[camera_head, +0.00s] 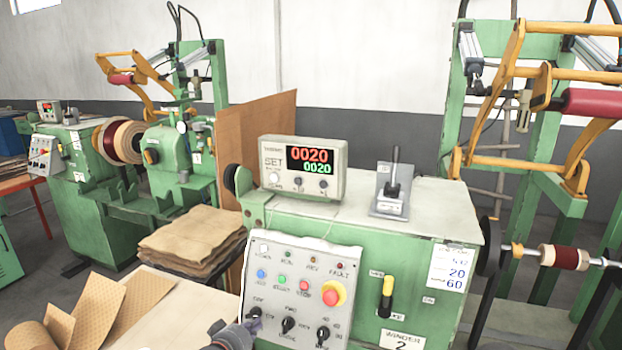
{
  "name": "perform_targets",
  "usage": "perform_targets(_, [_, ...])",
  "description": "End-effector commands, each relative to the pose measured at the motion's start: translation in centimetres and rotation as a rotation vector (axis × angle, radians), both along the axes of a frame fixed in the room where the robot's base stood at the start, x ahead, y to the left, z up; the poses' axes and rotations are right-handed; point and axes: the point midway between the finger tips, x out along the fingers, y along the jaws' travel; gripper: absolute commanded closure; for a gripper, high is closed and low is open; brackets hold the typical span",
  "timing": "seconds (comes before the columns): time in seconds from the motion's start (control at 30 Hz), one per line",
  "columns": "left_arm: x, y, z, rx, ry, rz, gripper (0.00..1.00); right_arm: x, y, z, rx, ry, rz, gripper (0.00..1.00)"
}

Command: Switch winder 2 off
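Winder 2 (405,240) is the green machine in front of me, with a "WINDER 2" plate (402,341) low on its front. A black and yellow lever (386,296) stands roughly upright on its front; the small labels around it are hard to read. Left of it is a grey control panel (262,295) with a red mushroom button (331,295) on yellow, small coloured buttons and black rotary knobs. The counter box (303,167) on top is lit, showing 0020 twice. My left gripper (233,336) is only partly visible at the bottom edge, below the panel's left knob; its fingers are unclear. My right gripper is out of view.
A joystick box (390,190) sits on the winder's top. Stacked brown sheets (192,240) and curled patterned sheets (97,305) lie at the left. A brown board (258,130) separates another green winder (80,190). A spindle with a coil (563,257) extends at the right.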

Motion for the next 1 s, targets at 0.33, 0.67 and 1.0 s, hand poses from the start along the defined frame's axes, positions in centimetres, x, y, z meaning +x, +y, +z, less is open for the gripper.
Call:
perform_targets(0.33, [0.0, 0.0, 0.0, 0.000, 0.000, 0.000, 1.00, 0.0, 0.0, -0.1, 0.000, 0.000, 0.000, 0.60])
perform_targets(0.67, [-0.5, -0.6, -0.5, 0.000, 0.001, 0.000, 1.00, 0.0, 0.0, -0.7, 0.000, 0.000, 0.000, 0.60])
perform_targets(1.0, [-3.2, 0.5, 0.9, 0.000, 0.001, 0.001, 1.00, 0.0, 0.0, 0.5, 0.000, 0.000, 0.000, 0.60])
